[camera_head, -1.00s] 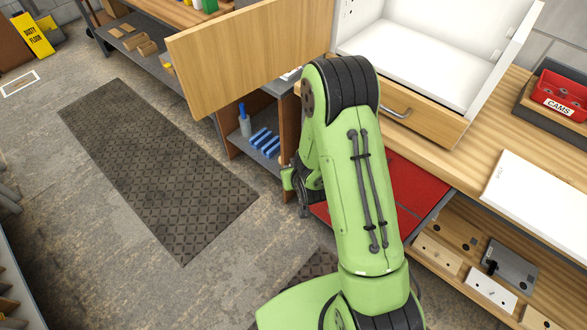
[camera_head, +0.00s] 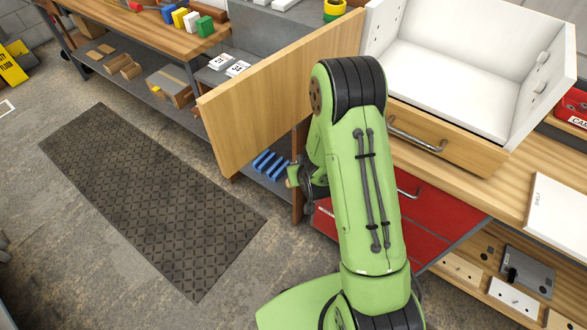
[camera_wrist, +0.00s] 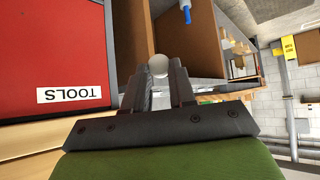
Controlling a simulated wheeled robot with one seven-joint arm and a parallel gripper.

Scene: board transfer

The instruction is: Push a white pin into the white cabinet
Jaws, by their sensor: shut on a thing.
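The white cabinet (camera_head: 465,70) stands open on the wooden workbench at the upper right of the head view. Its white interior looks empty, and a wooden drawer front with a metal handle is below the opening. My gripper (camera_wrist: 159,72) is shut on a small white pin (camera_wrist: 158,66), whose rounded end shows between the fingertips in the wrist view. In the head view my gripper (camera_head: 302,178) is low, left of and below the cabinet, partly hidden by my green arm. The pin cannot be made out there.
An open wooden door panel (camera_head: 275,95) juts out left of the cabinet, close to my arm. Red drawers (camera_head: 425,210) are under the bench, and a TOOLS label (camera_wrist: 69,93) shows in the wrist view. A white board (camera_head: 562,215) lies on the bench. A dark mat (camera_head: 150,200) covers open floor.

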